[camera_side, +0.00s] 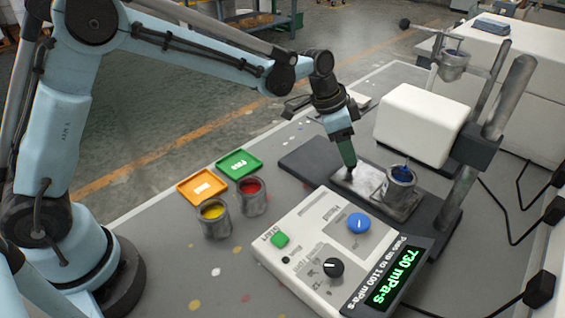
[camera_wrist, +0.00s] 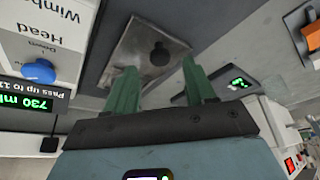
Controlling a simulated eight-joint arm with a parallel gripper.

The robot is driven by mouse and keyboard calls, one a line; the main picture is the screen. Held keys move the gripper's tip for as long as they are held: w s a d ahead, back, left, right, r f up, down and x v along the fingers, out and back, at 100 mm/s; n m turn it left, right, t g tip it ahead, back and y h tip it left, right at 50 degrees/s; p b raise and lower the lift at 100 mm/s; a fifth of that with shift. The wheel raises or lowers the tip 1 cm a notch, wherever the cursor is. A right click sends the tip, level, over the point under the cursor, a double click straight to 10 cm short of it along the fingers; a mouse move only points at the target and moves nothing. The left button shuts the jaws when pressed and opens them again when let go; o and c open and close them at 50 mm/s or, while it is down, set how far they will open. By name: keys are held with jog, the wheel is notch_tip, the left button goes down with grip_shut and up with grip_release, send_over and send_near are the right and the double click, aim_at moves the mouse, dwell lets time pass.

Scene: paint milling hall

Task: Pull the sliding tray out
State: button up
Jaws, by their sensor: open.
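The sliding tray (camera_side: 371,180) is a grey metal plate on the dark base (camera_side: 306,157) of the viscometer. A metal cup (camera_side: 401,187) with blue paint sits at the tray's right part, below the white head (camera_side: 420,122). My gripper (camera_side: 349,167) points down with green fingers close to the knob, above the tray. In the wrist view the tray (camera_wrist: 135,48) and its knob (camera_wrist: 159,54) show between the spread, empty fingers (camera_wrist: 157,63). Contact with the knob is not visible. The cup is not seen there.
The control box (camera_side: 310,225) stands close in front of the tray, with a green display (camera_side: 391,273) reading 730 mPa·s. Yellow (camera_side: 214,220) and red (camera_side: 252,197) paint cups and orange (camera_side: 202,187) and green (camera_side: 239,164) trays stand left. A slanted post (camera_side: 508,95) rises behind right.

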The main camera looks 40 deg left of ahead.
jog(key=shift+x, duration=1.5)
grip_shut()
